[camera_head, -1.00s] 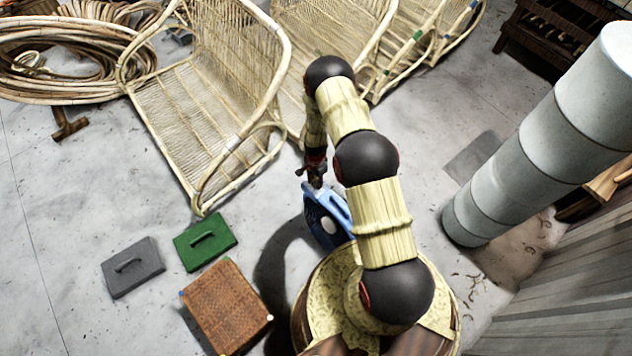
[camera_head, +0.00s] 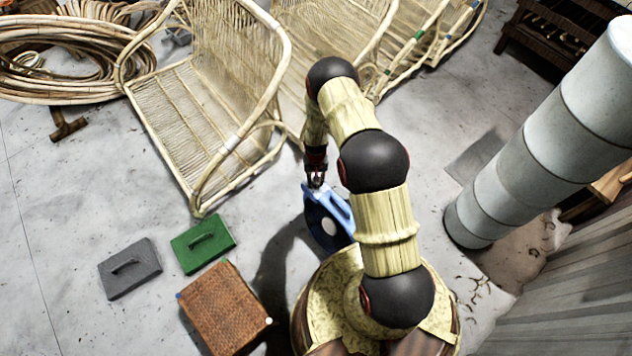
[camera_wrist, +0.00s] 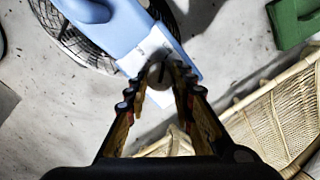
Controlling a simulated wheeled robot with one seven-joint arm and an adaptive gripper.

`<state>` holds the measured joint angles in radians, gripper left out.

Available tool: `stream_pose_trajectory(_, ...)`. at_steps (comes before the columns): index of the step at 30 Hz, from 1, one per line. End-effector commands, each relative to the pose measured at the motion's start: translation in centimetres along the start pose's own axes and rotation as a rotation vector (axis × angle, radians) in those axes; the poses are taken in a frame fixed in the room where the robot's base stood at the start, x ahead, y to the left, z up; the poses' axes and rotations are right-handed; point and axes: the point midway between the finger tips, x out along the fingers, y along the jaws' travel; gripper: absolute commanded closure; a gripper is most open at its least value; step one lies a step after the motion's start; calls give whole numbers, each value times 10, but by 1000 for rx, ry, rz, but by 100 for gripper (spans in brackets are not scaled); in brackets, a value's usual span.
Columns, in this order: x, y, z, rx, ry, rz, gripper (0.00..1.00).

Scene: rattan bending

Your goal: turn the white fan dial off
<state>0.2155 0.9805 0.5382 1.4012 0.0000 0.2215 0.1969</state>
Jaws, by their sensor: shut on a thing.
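A blue floor fan (camera_head: 341,214) with a dark round grille stands on the floor beside my base in the head view. In the wrist view its blue body (camera_wrist: 125,25) fills the top, with the black wire grille (camera_wrist: 75,45) behind. A pale panel (camera_wrist: 144,50) at its end carries a small whitish round dial (camera_wrist: 158,76) with a dark line across it. My gripper (camera_wrist: 160,80) has its two fingertips on either side of the dial, shut on it. In the head view my gripper (camera_head: 316,180) points down at the fan's upper end. The dial is too small there to read.
Rattan chair frames (camera_head: 215,110) stand close behind and left of the gripper. A green block with a handle (camera_head: 203,243), a grey one (camera_head: 130,268) and a woven brown box (camera_head: 225,309) lie left. A grey duct column (camera_head: 520,160) stands right.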

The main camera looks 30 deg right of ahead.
Motion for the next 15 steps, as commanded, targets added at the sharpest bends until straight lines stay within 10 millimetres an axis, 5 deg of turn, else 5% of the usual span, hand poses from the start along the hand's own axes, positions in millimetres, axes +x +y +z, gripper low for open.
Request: stream_pose_trajectory(15, 0, -1, 0, -487, 1, 0, 100)
